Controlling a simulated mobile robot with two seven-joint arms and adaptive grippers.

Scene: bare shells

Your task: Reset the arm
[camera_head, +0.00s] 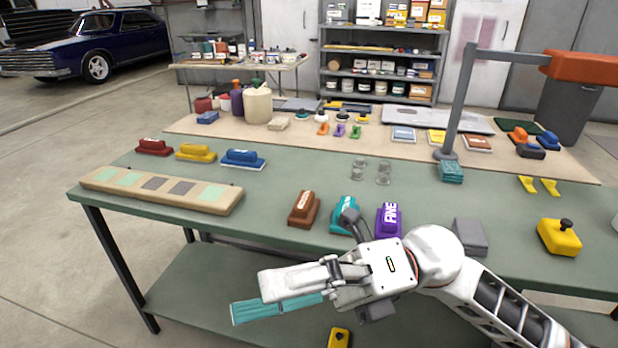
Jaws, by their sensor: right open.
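My right arm comes in from the lower right, and my right gripper (290,283) reaches left, in front of the table's near edge. Its jaws are open, though the view from above shows the gap between them poorly. A flat teal piece (272,309) shows just below the fingers. I cannot tell whether it touches them or lies lower down. The gripper's body partly covers the near edge of the green table (290,175). A teal block (346,213) and a purple block marked "FINE" (389,220) stand just behind my wrist. My left gripper is out of view.
A brown block (304,209), a grey block (470,237) and a yellow block with a black knob (559,237) stand along the front. A long beige board (160,190) lies at left. A grey post (459,105) rises at right. Small glasses (383,173) stand mid-table.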

